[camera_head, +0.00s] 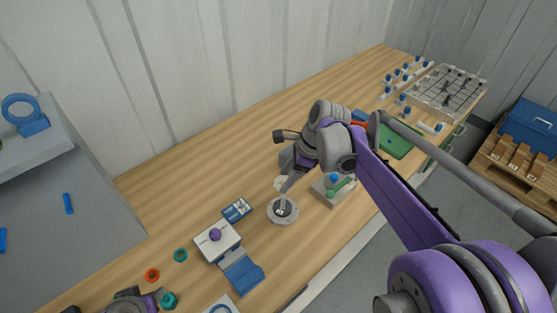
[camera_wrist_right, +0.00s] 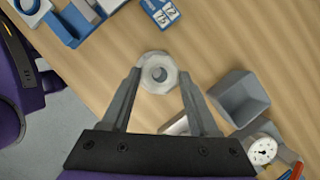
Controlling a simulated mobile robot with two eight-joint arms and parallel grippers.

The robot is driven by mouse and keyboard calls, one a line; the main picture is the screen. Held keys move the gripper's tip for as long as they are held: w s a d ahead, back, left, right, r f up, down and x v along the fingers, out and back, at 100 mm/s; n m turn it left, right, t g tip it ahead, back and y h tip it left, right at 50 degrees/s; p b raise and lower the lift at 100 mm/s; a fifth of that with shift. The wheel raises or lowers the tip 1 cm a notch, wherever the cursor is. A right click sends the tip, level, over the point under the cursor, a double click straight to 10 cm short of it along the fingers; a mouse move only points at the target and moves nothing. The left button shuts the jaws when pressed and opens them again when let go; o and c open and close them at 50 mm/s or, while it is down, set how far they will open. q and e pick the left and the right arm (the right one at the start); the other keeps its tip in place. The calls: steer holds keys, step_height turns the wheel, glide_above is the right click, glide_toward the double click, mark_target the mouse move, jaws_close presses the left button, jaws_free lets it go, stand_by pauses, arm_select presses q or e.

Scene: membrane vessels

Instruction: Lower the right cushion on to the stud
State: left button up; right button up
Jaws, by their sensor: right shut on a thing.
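My right gripper (camera_head: 285,198) reaches down over a round pale grey disc (camera_head: 272,212) with a dark centre. The stud cannot be made out apart from this piece, and I cannot tell whether the two touch. What appears to be my left gripper (camera_head: 135,302) is partly cut off at the bottom left; its jaws are unclear.
A white block with a purple knob (camera_head: 215,234) and a blue holder (camera_head: 243,275) stand left of the disc. A grey open box (camera_wrist_right: 240,97) and a dial gauge (camera_wrist_right: 262,149) are close on the right in the wrist view.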

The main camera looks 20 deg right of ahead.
steer(key=shift+s+f, duration=0.45)
steer(key=shift+w+f+b, duration=0.15)
steer(key=shift+f+b, duration=0.45)
steer(key=shift+f, duration=0.3)
arm_select(q)
steer(key=shift+g, duration=0.3)
steer(key=shift+s+f+b, duration=0.5)
steer(key=shift+f+b, duration=0.05)
steer(key=shift+f, duration=0.5)
steer(key=shift+s+f+b, duration=0.5)
steer(key=shift+s+f, duration=0.05)
steer(key=shift+f, duration=0.55)
steer(key=shift+s+f+b, duration=0.5)
steer(key=shift+f+b, duration=0.05)
steer(key=shift+f, duration=0.5)
arm_select(e)
steer(key=shift+f, duration=2.9)
steer(key=o, duration=1.4)
steer(key=shift+r, duration=0.1)
arm_select(q)
steer(key=shift+w+r, duration=0.1)
steer(key=shift+r, duration=0.25)
arm_select(e)
steer(key=v, duration=1)
steer(key=shift+r, duration=0.3)
